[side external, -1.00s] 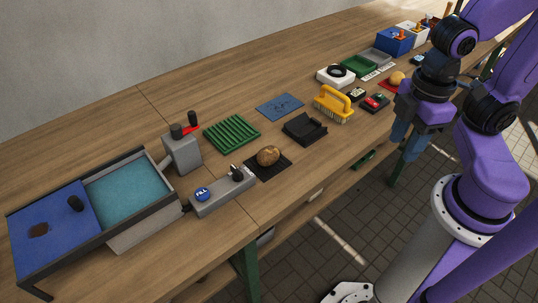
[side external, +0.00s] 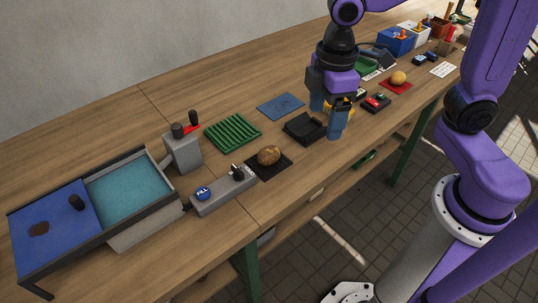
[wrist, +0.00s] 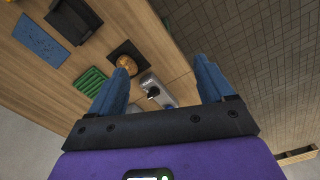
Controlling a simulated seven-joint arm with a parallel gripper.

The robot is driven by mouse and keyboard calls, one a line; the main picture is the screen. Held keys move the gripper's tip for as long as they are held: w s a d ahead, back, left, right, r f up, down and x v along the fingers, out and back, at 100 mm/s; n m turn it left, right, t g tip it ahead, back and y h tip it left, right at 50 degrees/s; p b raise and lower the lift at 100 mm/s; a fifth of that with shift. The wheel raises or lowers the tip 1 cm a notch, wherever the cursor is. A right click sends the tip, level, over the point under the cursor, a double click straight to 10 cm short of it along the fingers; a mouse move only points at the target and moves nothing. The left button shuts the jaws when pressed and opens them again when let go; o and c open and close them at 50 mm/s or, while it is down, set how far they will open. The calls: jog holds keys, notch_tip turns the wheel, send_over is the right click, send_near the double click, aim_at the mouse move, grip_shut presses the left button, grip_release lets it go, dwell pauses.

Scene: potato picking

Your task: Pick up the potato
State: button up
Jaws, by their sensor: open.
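A brown potato (side external: 269,155) rests on a small black mat (side external: 283,167) near the front edge of the table. In the wrist view the potato (wrist: 126,64) lies on its mat, above the left finger and partly behind its tip. My gripper (side external: 325,121) is open and empty. It points down over the table, to the right of the potato and apart from it, near the black tray. In the wrist view both blue fingers of my gripper (wrist: 163,66) are spread wide with nothing between them.
A grey control box with a blue button (side external: 224,190) sits just left of the potato. A black tray (side external: 304,127) is to its right. A green ribbed rack (side external: 232,132) and blue mat (side external: 281,106) lie behind. A water basin (side external: 128,193) stands at left.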

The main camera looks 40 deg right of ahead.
send_over(268, 151)
jog(key=f, duration=0.1)
jog(key=shift+n, duration=0.3)
notch_tip(268, 151, down, 18)
jog(key=shift+r, duration=0.2)
jog(key=c, duration=1.1)
